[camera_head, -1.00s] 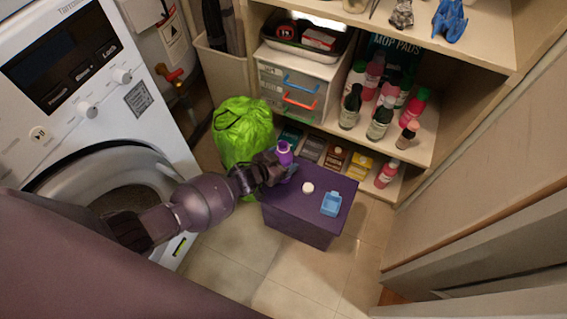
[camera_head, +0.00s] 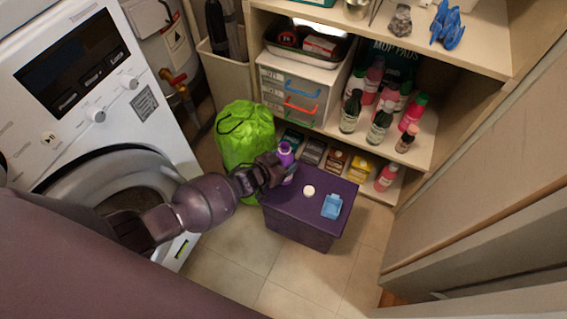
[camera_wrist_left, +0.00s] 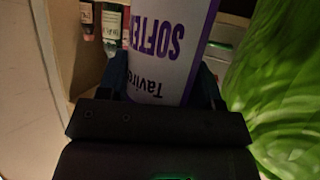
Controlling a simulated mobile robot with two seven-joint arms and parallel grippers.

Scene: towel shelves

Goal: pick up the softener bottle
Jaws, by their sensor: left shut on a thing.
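The softener bottle (camera_head: 285,152) has a purple cap and stands upright over the left end of the purple box in the head view. Its white body with purple lettering (camera_wrist_left: 166,52) fills the middle of the left wrist view. My left gripper (camera_head: 277,171) is shut on the bottle, with a finger on each side of it. Whether the bottle's base touches the box top is hidden by the gripper. My right gripper does not show.
The purple box (camera_head: 290,205) bears a white round cap (camera_head: 309,191) and a light blue container (camera_head: 332,206). A green bag (camera_head: 243,150) stands close behind my left arm. Shelves (camera_head: 455,45) with bottles are behind, a washing machine (camera_head: 150,105) is left. Floor in front is clear.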

